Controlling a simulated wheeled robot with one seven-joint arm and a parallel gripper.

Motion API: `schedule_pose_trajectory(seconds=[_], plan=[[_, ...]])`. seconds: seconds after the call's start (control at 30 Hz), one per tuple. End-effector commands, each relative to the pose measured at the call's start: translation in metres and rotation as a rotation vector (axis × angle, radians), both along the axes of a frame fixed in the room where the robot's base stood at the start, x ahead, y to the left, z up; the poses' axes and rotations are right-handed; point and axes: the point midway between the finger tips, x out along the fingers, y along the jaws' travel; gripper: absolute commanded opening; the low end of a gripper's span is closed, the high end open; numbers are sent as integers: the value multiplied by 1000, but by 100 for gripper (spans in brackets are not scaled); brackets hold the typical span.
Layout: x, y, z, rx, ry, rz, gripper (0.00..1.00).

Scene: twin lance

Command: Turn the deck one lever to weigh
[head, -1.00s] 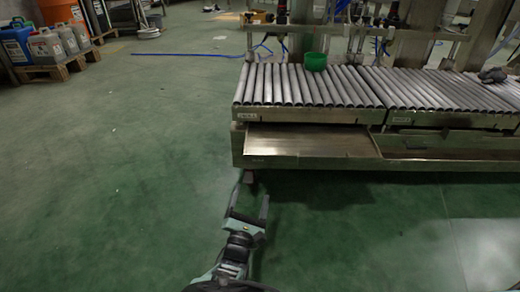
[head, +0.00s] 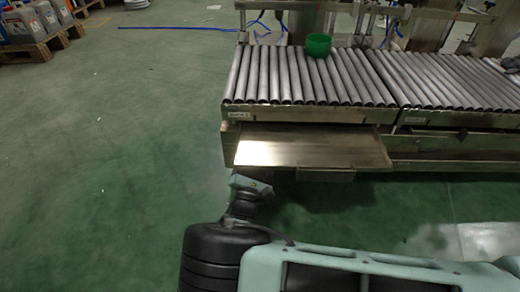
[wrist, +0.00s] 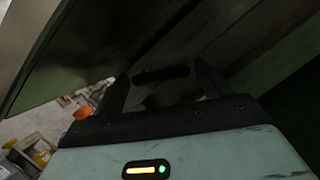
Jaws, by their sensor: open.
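Deck one is the left roller deck (head: 300,80), with a small label (head: 240,115) at its front left corner. In the wrist view a dark bar (wrist: 162,74), which looks like the lever, lies across the space between my gripper's (wrist: 161,80) two fingers. The fingers stand apart, one on each side of it; I cannot tell whether they touch it. Faint tilted lettering (wrist: 197,30) on the panel beyond seems to read "WEIGH". In the head view my gripper (head: 248,184) is at the tray's lower front edge; its fingertips and the lever are hidden there.
A metal tray (head: 310,148) juts out below the deck's front, close above my gripper. A second roller deck (head: 450,80) adjoins at the right. Green floor (head: 110,150) is open at the left; containers stand on a pallet (head: 25,52) far left.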

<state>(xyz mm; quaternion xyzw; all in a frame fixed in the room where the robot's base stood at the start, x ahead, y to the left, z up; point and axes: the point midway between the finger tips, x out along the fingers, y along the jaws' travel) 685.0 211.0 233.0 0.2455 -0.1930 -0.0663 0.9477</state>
Motion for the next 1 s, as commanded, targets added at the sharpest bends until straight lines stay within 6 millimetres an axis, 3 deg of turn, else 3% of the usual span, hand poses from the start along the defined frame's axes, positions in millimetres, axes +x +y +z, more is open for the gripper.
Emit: schedule_pose_trajectory(seconds=[0.23,0.37,0.67,1.0], plan=[[0,0,0,0,0,0,76],[0,0,0,0,0,0,44],[0,0,2,-26,1,0,44],[0,-3,8,-219,8,2,44]])
